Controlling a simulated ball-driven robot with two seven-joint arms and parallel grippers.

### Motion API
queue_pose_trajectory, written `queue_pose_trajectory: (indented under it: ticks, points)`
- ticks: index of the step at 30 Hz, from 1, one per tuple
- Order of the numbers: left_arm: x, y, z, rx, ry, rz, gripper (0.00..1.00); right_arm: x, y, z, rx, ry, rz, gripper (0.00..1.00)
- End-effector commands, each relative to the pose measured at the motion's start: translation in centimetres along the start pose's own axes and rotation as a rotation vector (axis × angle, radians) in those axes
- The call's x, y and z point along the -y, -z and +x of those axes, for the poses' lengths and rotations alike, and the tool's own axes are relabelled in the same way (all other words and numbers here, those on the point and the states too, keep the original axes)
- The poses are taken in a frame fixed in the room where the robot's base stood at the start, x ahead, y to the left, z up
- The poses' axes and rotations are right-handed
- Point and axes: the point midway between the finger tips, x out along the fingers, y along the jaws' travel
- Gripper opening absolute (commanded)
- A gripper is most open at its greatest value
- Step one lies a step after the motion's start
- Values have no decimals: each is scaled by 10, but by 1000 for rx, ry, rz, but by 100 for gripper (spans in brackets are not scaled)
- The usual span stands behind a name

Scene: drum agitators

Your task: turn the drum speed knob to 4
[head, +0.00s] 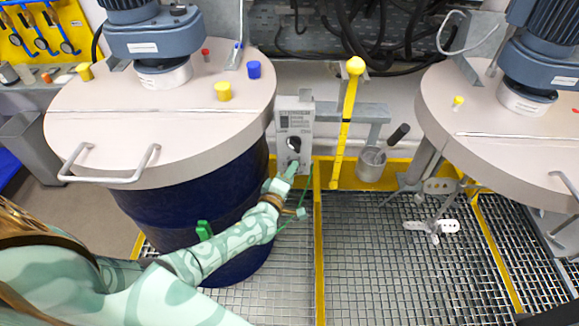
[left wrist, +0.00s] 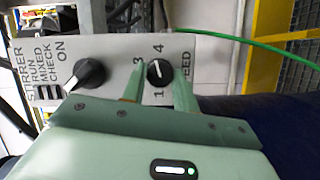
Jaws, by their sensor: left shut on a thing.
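A grey control box (head: 295,115) hangs between the two drums. In the left wrist view its panel (left wrist: 115,52) appears turned sideways, with a large black stirrer knob (left wrist: 88,74) and a smaller black speed knob (left wrist: 159,73). Digits 1, 3 and 4 show around the speed knob. It bears a pale pointer mark, but I cannot tell exactly which digit it indicates. My left gripper (head: 290,178) is at the box's lower part; in the left wrist view its green fingers (left wrist: 158,86) are shut on the speed knob, one on each side.
A drum with a pale lid (head: 160,120) stands left of the box, another lid (head: 480,130) right. A yellow-knobbed rod (head: 348,110) and a metal cup (head: 371,164) are just right of the box. A green cable (left wrist: 262,46) runs beside it. Grating (head: 385,250) covers the floor.

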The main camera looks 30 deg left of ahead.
Motion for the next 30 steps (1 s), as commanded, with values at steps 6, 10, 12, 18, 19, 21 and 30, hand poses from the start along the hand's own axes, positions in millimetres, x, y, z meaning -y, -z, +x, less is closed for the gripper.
queue_pose_trajectory:
  ticks: [6,10,12,18,19,21,30]
  points:
    - [-7,0,1,4,51,128,6,-2,4,-22,-6,-2,0,36]
    - [-6,0,2,6,73,184,6,-2,6,-29,-7,-3,0,36]
    - [-6,0,1,8,82,205,6,-3,6,-32,-7,-3,-1,36]
    - [-4,0,2,9,96,241,6,-3,6,-35,-8,-4,-1,36]
    - [-4,0,2,9,97,244,6,-3,6,-35,-8,-4,-1,36]
    - [-4,0,2,9,99,247,6,-3,6,-35,-8,-4,-1,36]
    - [-4,0,2,9,99,249,6,-3,6,-35,-8,-4,-1,36]
